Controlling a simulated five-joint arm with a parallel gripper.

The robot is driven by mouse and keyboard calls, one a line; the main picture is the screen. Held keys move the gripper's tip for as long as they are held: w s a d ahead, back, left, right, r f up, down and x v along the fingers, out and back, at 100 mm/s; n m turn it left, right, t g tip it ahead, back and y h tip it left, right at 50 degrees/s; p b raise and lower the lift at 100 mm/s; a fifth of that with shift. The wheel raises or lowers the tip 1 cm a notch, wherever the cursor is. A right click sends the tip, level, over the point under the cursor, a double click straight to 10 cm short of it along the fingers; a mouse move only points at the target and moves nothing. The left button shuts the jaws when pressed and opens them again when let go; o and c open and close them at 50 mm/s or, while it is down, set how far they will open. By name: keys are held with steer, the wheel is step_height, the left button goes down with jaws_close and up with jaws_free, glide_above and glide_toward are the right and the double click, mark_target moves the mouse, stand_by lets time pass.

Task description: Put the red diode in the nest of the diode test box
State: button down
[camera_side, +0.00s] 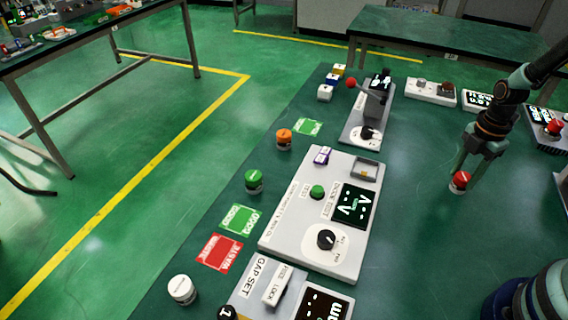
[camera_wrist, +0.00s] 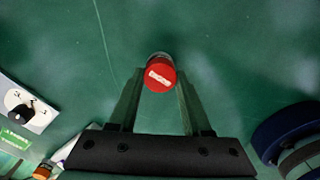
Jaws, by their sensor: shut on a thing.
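The red diode (camera_side: 460,181) is a short cylinder with a red top and a pale lower part, at the right of the side view. My gripper (camera_side: 462,172) points down and is shut on it. The white diode test box (camera_side: 283,222) lies left of my gripper. Its grey square nest (camera_side: 366,168) is at the far right corner and looks empty.
On the box are a purple-and-white piece (camera_side: 322,155), a green button (camera_side: 317,191), a display (camera_side: 354,206) and a black knob (camera_side: 326,240). A lever device (camera_side: 375,105) stands behind it. Orange (camera_side: 284,139) and green (camera_side: 253,181) cylinders stand left. Table between box and gripper is clear.

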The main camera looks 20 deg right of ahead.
mark_target(463, 176)
steer(key=shift+r, duration=0.1)
step_height(463, 176, up, 19)
steer(key=w+a+r+n, duration=0.2)
steer(key=w+a+n, duration=0.1)
steer(key=w+a, duration=0.4)
steer(key=w+a+n, duration=0.3)
steer(key=w+a, duration=0.2)
steer(key=a, duration=0.7)
steer(key=f, duration=1.8)
steer(key=shift+w+a+f, duration=0.1)
steer(key=shift+a+f, duration=0.1)
steer(key=shift+f, duration=0.2)
steer(key=shift+f, duration=0.15)
steer(key=shift+c, duration=1.8)
jaws_free()
